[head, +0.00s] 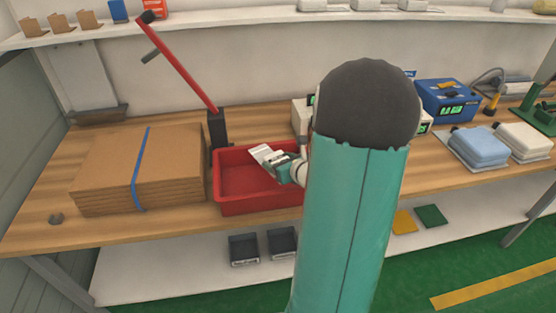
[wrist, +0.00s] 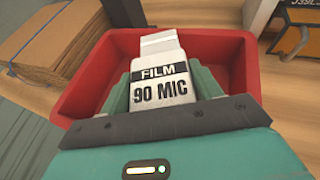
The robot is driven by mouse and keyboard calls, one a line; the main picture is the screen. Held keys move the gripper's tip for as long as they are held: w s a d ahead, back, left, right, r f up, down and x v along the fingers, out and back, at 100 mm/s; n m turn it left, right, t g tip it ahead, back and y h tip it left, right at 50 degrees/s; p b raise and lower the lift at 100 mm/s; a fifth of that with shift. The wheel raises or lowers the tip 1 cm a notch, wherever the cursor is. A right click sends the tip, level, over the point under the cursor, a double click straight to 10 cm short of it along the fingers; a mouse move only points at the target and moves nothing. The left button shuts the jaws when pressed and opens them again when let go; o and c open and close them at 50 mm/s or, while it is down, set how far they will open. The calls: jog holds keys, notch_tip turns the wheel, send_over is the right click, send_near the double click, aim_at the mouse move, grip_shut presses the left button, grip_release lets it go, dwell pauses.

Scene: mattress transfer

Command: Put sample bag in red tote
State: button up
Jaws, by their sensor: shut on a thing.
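The red tote (head: 258,203) stands on the wooden bench, just right of the cardboard stack. My gripper (head: 272,162) is over the tote and shut on a pale sample bag (head: 261,152). In the wrist view the bag (wrist: 160,75) carries a label reading "FILM 90 MIC" and sits between the two teal-grey fingers of my gripper (wrist: 162,90). The red tote (wrist: 80,85) shows around and beyond the bag in that view. Whether the bag touches the tote floor cannot be told. My arm hides the right end of the tote in the head view.
A strapped cardboard stack (head: 110,170) lies left of the tote. A red lever arm on a black post (head: 217,130) stands behind the tote. A blue device (head: 447,100) and folded cloth stacks (head: 480,145) are at the right. Dark bins (head: 243,249) sit on the shelf below.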

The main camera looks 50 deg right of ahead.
jog(key=shift+s+r, duration=0.1)
jog(key=shift+s, duration=0.05)
jog(key=shift+f, duration=0.6)
jog(key=o, duration=1.1)
jog(key=shift+o, duration=0.2)
